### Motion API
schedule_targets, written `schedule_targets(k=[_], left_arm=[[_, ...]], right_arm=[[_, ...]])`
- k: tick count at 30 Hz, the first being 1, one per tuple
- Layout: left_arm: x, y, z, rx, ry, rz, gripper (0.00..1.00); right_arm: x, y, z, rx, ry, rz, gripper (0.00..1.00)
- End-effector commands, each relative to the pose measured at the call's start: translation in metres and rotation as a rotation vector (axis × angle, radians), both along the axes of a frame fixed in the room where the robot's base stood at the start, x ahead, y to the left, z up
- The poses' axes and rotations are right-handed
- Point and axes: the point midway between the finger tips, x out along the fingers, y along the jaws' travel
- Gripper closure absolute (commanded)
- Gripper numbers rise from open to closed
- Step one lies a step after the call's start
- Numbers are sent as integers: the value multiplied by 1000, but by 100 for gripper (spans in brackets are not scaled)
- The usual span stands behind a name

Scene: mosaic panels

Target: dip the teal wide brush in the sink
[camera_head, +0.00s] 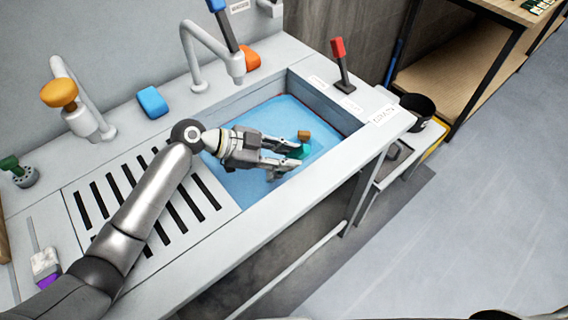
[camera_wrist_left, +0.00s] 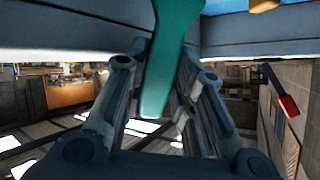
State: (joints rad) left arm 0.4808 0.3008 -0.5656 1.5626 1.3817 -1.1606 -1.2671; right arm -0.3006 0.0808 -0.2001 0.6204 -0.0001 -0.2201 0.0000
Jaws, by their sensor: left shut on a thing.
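The sink (camera_head: 345,121) is a grey basin filled with blue water (camera_head: 262,181). My left gripper (camera_head: 294,160) reaches into it from the left, over the water. It is shut on the teal wide brush (camera_head: 302,151), of which only a small part shows in the head view. In the left wrist view the teal handle (camera_wrist_left: 165,70) runs between the fingers and widens toward the top edge. The brush's working end is hidden, and I cannot tell whether it touches the water. My right gripper is not in view.
A small tan piece (camera_head: 304,134) is beside the brush in the basin. A faucet (camera_head: 208,48) stands behind the sink, with a blue sponge (camera_head: 152,102) to the left. A red-topped lever (camera_head: 341,64) stands on the right rim. A slotted drainboard (camera_head: 150,205) lies left.

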Motion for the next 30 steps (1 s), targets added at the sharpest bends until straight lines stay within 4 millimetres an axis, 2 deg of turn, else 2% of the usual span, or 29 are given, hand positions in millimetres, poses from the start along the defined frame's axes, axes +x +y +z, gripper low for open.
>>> schedule_targets(k=[9, 17, 30], left_arm=[[-8, 11, -1, 0, 1, 0, 99], [-9, 12, 1, 0, 1, 0, 99], [-8, 12, 36, 0, -1, 0, 99]], right_arm=[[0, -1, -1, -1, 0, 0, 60], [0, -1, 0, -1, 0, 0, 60], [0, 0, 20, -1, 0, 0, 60]])
